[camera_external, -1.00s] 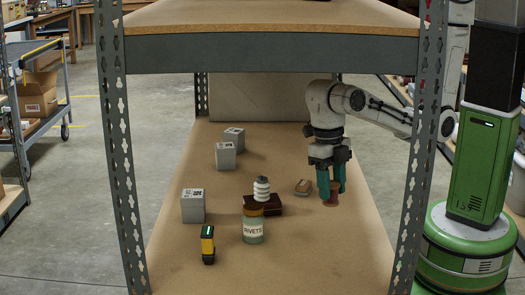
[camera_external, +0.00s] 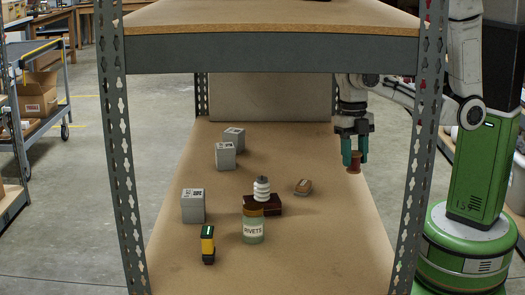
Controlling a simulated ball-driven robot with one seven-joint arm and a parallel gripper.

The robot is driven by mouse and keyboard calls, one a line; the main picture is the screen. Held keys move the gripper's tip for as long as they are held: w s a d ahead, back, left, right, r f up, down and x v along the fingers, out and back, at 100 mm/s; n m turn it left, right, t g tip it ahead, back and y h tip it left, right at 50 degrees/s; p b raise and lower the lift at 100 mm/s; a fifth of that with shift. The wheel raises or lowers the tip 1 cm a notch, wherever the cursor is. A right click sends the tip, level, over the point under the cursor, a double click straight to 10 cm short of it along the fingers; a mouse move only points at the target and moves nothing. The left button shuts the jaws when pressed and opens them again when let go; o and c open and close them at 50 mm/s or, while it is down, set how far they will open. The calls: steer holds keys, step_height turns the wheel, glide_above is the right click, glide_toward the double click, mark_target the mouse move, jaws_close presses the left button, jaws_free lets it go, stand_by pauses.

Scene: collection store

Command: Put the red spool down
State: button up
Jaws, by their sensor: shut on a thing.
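The red spool (camera_external: 353,163) is a small reddish-brown spool in the external view. My gripper (camera_external: 354,156) points down with its green fingers shut on the spool. It holds the spool upright near the right edge of the shelf board (camera_external: 315,250). The spool appears to be above the board, though its exact height is hard to tell.
Grey boxes (camera_external: 193,206) stand farther left. The board's right front is clear.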

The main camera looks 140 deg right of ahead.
steer(key=w+d+f+b, duration=0.1)
steer(key=w+f, duration=0.2)
steer(key=w, duration=0.1)
steer(key=w+d+f, duration=0.1)
steer(key=w+f, duration=0.2)
steer(key=w, duration=0.1)
steer(key=w+d+f+b, duration=0.1)
steer(key=w+d+f, duration=0.1)
steer(key=w+f, duration=0.1)
steer(key=shift+w+f+b, duration=0.3)
steer(key=shift+w, duration=0.6)
steer(key=shift+f, duration=1.55)
steer(key=shift+f, duration=0.1)
steer(key=o, duration=1)
steer(key=shift+o, duration=0.2)
